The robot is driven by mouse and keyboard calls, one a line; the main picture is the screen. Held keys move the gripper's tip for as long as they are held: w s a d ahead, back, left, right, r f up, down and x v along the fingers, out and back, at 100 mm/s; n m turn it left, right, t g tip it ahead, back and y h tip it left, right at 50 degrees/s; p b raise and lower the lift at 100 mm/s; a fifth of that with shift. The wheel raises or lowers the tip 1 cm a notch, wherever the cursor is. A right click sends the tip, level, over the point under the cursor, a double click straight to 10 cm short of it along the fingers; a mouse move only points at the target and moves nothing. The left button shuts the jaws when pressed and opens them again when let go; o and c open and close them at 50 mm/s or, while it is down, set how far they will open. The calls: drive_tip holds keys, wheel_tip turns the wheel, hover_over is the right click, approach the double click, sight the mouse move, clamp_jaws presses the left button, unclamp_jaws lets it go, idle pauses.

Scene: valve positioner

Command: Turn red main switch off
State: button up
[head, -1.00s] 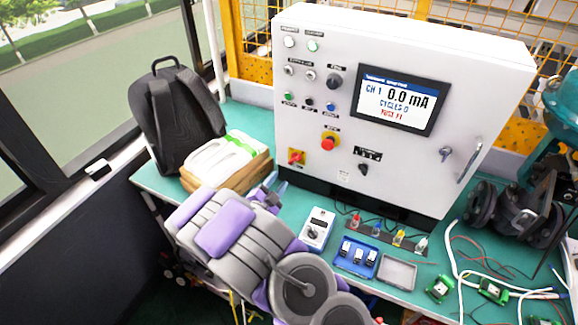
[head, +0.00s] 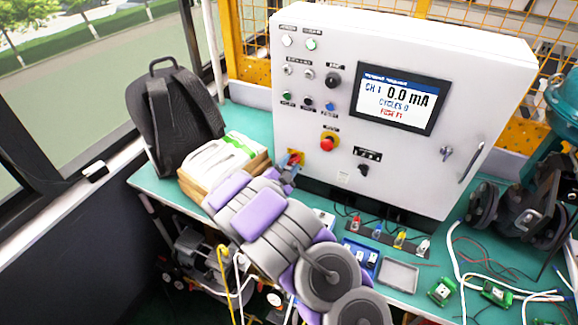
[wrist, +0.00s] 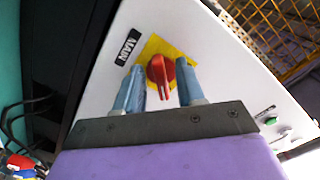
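The red main switch (wrist: 161,71) sits on a yellow plate (wrist: 184,50) beside a black MAIN label (wrist: 129,51) in the wrist view. In the head view the switch (head: 295,158) is at the lower left of the white control box, partly hidden by my gripper. My gripper (wrist: 159,80) is open, with one blue finger on each side of the red handle. The handle lies between the fingertips and points toward the gripper. A gap shows on the left; whether the right finger touches the handle I cannot tell.
The white control box (head: 440,60) stands on the green bench (head: 150,178). A red emergency button (head: 328,143) and a black knob (head: 363,170) are right of the switch. A black backpack (head: 180,115) and stacked packages (head: 225,160) are at left. A blue tray (head: 360,257) sits below.

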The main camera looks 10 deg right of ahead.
clamp_jaws()
drive_tip(key=shift+n+p, duration=0.3)
drive_tip(key=shift+p, duration=0.15)
drive_tip(key=n+p, duration=0.3)
drive_tip(key=p, duration=0.1)
drive_tip(key=shift+s+r, duration=0.1)
drive_tip(key=shift+r, duration=0.05)
drive_tip(key=n+p, duration=0.3)
drive_tip(key=n, duration=0.1)
drive_tip(key=n+p, duration=0.3)
drive_tip(key=n, duration=0.2)
drive_tip(key=n+p, duration=0.3)
drive_tip(key=n, duration=0.2)
drive_tip(key=shift+s+d, duration=0.15)
drive_tip(key=shift+d, duration=0.1)
drive_tip(key=shift+n, duration=0.3)
